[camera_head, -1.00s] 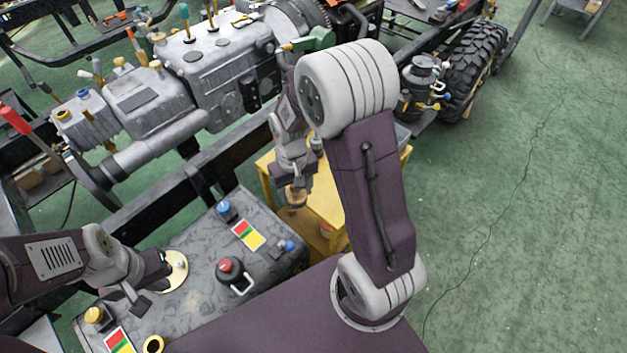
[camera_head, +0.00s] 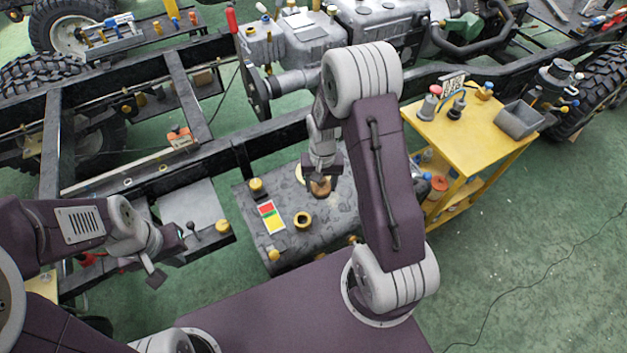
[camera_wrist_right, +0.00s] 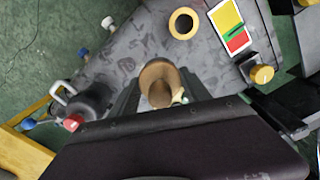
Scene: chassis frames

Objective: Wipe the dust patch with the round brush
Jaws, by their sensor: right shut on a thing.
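My right gripper (camera_head: 322,172) is shut on the round brush (camera_head: 320,188), a brown wooden round piece. It is over the grey mottled tank top (camera_head: 290,235). In the right wrist view the brush (camera_wrist_right: 160,83) sits between the fingers (camera_wrist_right: 160,100), above the tank top (camera_wrist_right: 140,45). I cannot tell whether it touches the surface. The bristles are mostly hidden below the wood. I cannot tell a dust patch apart from the mottled grey finish. My left gripper (camera_head: 167,255) is off the tank's left side, holding nothing visible; its finger gap is unclear.
The tank top carries a yellow-rimmed ring (camera_head: 303,220), a red-green-yellow label (camera_head: 269,216) and a yellow cap (camera_head: 256,187). A red-capped black fitting (camera_wrist_right: 85,105) stands there too. A yellow cart (camera_head: 455,140) with a grey bin (camera_head: 518,120) is right of the tank. Chassis rails (camera_head: 150,165) run behind.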

